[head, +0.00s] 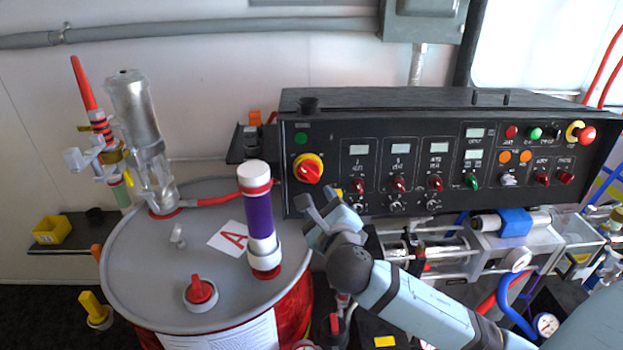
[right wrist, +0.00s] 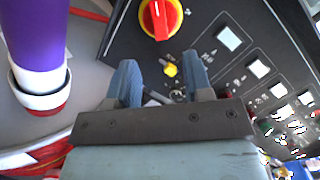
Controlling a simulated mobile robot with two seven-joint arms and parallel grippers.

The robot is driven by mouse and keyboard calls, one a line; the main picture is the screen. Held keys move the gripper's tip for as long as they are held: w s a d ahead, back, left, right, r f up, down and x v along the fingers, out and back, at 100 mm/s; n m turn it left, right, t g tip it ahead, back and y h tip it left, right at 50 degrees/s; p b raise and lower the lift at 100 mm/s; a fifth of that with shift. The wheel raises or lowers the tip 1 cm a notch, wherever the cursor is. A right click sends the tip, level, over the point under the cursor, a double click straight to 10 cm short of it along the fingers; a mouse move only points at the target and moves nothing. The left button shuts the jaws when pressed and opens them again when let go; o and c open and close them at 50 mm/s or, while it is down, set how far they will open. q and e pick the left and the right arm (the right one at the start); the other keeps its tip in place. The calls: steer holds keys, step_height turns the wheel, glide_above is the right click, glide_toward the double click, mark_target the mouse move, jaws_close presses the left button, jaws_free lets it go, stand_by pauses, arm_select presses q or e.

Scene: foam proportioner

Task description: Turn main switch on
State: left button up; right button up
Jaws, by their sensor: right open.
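The main switch (head: 309,168) is a red rotary knob on a yellow disc, at the left end of the black control panel (head: 385,150). A green light (head: 300,138) sits above it. In the right wrist view the switch (right wrist: 160,18) is at the top edge, partly cut off. Its red handle points down in that picture. My right gripper (head: 319,200) is open and empty, just below the switch and apart from it. In the right wrist view its two blue fingertips (right wrist: 160,75) are spread, with a small yellow knob (right wrist: 170,70) showing between them. My left gripper is out of view.
A purple and white cylinder (head: 260,215) stands on the grey drum lid (head: 150,250), close left of the gripper. Several red knobs (head: 398,184) line the panel to the right. Pump parts (head: 440,250) lie below the panel. Open air lies before the switch.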

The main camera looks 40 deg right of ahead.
mark_target(310, 176)
steer(key=x, duration=0.9)
steer(key=shift+p, duration=0.3)
jaws_close()
